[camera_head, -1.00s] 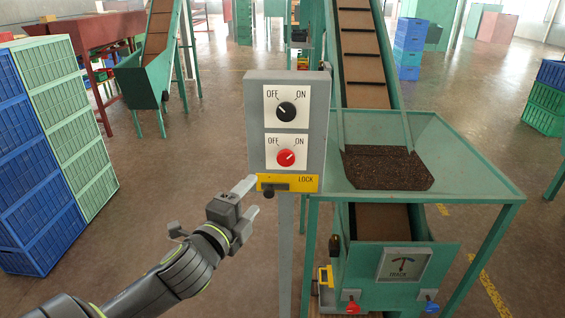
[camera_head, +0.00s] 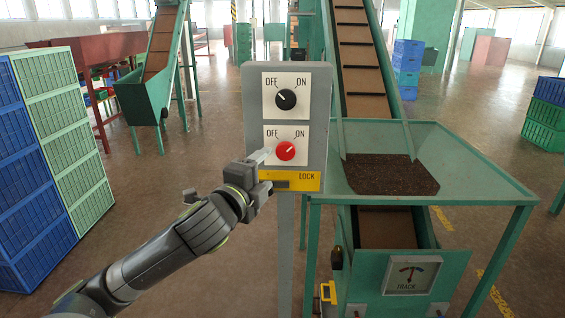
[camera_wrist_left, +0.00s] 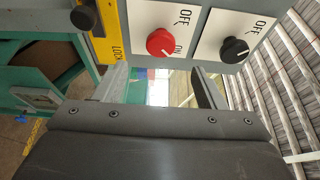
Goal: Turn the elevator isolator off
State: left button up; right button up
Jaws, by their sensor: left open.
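A grey control box (camera_head: 320,120) on a post carries two rotary switches on white OFF/ON plates. The upper black knob (camera_head: 286,99) has its mark towards OFF. The lower red knob (camera_head: 285,151) has its mark towards ON. Below is a yellow LOCK plate (camera_head: 308,178), partly hidden by my gripper. My left gripper (camera_head: 262,163) is open and empty, just left of and below the red knob. In the left wrist view, the red knob (camera_wrist_left: 160,42) and black knob (camera_wrist_left: 234,50) lie beyond my open fingers (camera_wrist_left: 160,85). No label tells which knob is the elevator isolator.
A green hopper table (camera_head: 470,165) with dark material adjoins the box on the right, below a conveyor (camera_head: 362,60). A TRACK dial (camera_head: 411,275) is lower right. Blue and green crates (camera_head: 75,140) stand at the left. Floor between crates and box is clear.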

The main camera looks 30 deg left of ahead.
aim_at(284, 153)
pick_arm(q)
jog(key=w, duration=0.3)
jog(key=w+a, duration=0.1)
jog(key=w, duration=0.2)
jog(key=w+p, duration=0.1)
jog(key=w, duration=0.2)
jog(key=shift+w+a, duration=0.2)
jog(key=shift+w, duration=0.15)
jog(key=c, duration=1)
